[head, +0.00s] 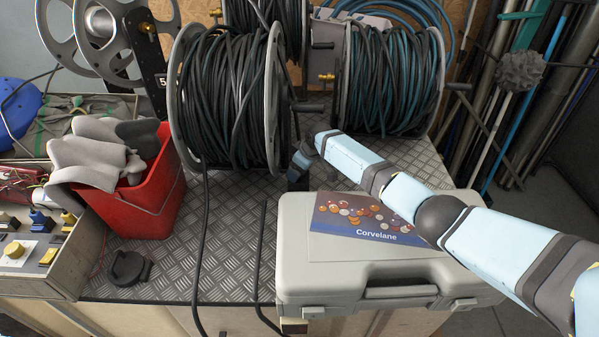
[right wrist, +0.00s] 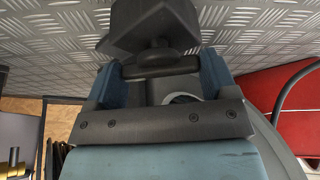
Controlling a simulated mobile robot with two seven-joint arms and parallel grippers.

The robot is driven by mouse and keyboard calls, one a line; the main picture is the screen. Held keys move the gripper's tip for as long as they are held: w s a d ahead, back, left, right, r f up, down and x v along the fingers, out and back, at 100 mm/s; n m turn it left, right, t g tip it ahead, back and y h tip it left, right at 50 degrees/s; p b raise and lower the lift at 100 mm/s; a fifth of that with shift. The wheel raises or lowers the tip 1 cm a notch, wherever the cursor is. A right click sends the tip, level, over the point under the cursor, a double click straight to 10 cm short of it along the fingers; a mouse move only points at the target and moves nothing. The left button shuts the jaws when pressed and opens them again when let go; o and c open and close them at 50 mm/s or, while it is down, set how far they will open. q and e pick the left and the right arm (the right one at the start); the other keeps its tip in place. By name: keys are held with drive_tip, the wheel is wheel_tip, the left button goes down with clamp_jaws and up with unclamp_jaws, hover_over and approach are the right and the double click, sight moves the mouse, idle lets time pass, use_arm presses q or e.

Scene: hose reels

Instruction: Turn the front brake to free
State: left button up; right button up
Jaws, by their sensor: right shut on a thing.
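The front reel (head: 230,110) stands on the tread plate, wound with black hose between pale flanges. My right arm reaches in from the right, low over the grey case. My right gripper (head: 299,168) is beside the reel's right flange, near the plate. In the right wrist view my right gripper (right wrist: 160,76) is shut on a dark crossbar, the front brake handle (right wrist: 160,67), with a dark block (right wrist: 152,22) just beyond it. In the head view the brake is hidden behind my gripper, and its setting cannot be read. My left gripper is not in view.
A grey case (head: 300,270) with a Corvelane leaflet (head: 350,222) lies under my right arm. A second reel (head: 390,90) with dark and teal hose stands behind right. A red bin (head: 150,205) with grey gloves stands left. Loose black hose crosses the plate; some plate is bare.

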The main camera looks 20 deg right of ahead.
drive_tip(key=n+b, duration=0.1)
drive_tip(key=n, duration=0.1)
drive_tip(key=n+g+y+b, duration=0.1)
drive_tip(key=n+b, duration=0.1)
drive_tip(key=shift+f+n+g+b, duration=0.1)
drive_tip(key=shift+n+g+b, duration=0.2)
drive_tip(key=shift+n, duration=0.1)
idle(0.5)
drive_tip(key=o, duration=0.8)
drive_tip(key=shift+o, duration=0.2)
drive_tip(key=p+v, duration=0.1)
drive_tip(key=v, duration=0.6)
drive_tip(key=shift+d+r, duration=0.2)
drive_tip(key=shift+r, duration=0.1)
